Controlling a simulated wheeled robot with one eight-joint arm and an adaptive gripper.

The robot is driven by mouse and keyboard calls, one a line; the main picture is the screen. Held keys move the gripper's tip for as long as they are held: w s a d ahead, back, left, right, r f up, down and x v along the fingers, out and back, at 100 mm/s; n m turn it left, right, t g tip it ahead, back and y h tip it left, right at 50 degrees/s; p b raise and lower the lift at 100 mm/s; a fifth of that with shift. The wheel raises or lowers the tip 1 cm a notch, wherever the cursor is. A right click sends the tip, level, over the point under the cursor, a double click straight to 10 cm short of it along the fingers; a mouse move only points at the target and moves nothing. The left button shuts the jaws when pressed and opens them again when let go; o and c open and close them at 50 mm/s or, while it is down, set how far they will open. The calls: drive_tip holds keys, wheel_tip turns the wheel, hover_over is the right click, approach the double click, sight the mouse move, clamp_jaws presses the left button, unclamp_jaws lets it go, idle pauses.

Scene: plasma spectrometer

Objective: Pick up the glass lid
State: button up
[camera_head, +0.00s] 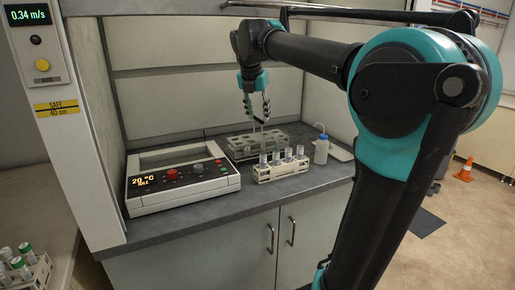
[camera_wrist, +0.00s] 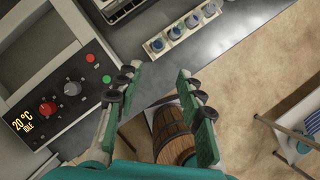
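I cannot make out a glass lid for certain in either view. My gripper (camera_head: 257,107) hangs fingers-down over the bench inside the hood, above the grey rack (camera_head: 240,148). In the wrist view my gripper (camera_wrist: 157,74) has its two fingers wide apart, with nothing seen held between them. The white heating unit (camera_head: 183,181), with a 20 °C display, stands to the left of the gripper. It also shows at the left of the wrist view (camera_wrist: 75,85). A small rack of tubes (camera_head: 281,172) stands in front of the grey rack.
A wash bottle (camera_head: 321,149) stands right of the racks. Green-capped tubes (camera_head: 20,262) stand at the lower left. The hood's side post (camera_head: 75,130) bounds the bench on the left. The wrist view shows a wooden barrel (camera_wrist: 172,130) beyond the bench edge. The bench front (camera_head: 215,219) is clear.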

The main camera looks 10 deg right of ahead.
approach(263, 149)
drive_tip(key=x, duration=0.9)
drive_tip(key=shift+w+r, duration=0.15)
drive_tip(key=shift+w, duration=0.15)
drive_tip(key=shift+c, duration=0.6)
drive_tip(key=shift+d, duration=0.1)
drive_tip(key=c, duration=0.7)
